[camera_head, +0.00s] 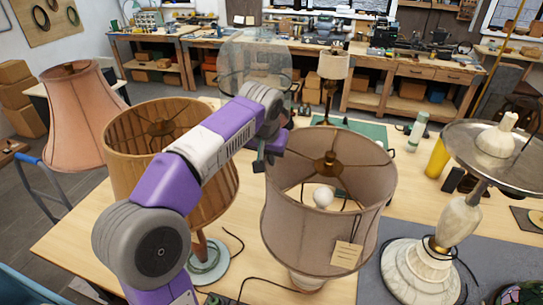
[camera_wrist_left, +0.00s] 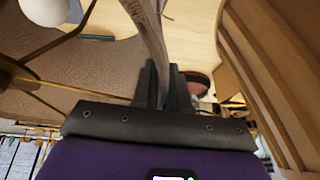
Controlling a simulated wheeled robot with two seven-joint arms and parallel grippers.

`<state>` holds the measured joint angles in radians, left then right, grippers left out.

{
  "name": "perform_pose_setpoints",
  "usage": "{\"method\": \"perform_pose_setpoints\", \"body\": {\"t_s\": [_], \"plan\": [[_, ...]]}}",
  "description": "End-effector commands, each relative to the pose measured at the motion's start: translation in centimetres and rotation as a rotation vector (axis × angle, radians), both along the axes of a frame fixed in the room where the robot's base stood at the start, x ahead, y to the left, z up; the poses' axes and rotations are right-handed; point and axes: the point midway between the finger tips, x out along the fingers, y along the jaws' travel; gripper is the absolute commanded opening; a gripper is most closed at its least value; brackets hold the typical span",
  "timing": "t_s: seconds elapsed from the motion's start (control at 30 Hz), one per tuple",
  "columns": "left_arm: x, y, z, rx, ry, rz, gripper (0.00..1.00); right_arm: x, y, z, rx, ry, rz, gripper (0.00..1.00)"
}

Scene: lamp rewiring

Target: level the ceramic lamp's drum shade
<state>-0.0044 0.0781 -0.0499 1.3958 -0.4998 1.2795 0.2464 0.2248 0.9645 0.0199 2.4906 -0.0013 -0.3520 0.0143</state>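The ceramic lamp's drum shade (camera_head: 315,232) is taupe with an open top, in the middle of the head view. It looks tilted, lower at the right. Brass spokes (camera_head: 330,165) and a white bulb (camera_head: 323,196) show inside. A paper tag (camera_head: 347,254) hangs on its front. The pale base (camera_head: 307,281) is mostly hidden below. My left gripper (camera_head: 262,157) is at the shade's left upper rim. In the left wrist view my left gripper (camera_wrist_left: 164,82) has its fingers close together, with the shade's rim (camera_wrist_left: 151,35) running between them. My right gripper is out of view.
A pleated tan shade (camera_head: 120,155) stands close on the left, partly behind my arm; it also shows in the left wrist view (camera_wrist_left: 270,75). A marble lamp (camera_head: 405,275) with a metal dish stands right.

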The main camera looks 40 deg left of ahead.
Motion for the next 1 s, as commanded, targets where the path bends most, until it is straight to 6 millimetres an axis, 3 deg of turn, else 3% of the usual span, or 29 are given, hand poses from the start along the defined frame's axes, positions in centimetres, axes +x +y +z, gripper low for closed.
{"method": "perform_pose_setpoints", "body": {"t_s": [0.03,0.1,0.43,0.8,1.0], "plan": [[0.0,0.0,0.0,0.0,0.0,0.0,0.21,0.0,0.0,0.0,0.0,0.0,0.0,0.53],[0.1,-0.1,0.0,0.001,-0.001,-0.001,0.32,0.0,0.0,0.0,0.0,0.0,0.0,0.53],[0.0,-0.2,0.4,0.001,-0.002,-0.001,0.32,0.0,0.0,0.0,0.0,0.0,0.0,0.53],[-2.0,-1.1,5.7,0.0,-0.003,-0.002,0.32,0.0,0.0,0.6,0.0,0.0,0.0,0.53],[-2.5,-1.4,7.0,0.0,-0.001,-0.002,0.32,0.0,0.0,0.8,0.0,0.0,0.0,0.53]]}}
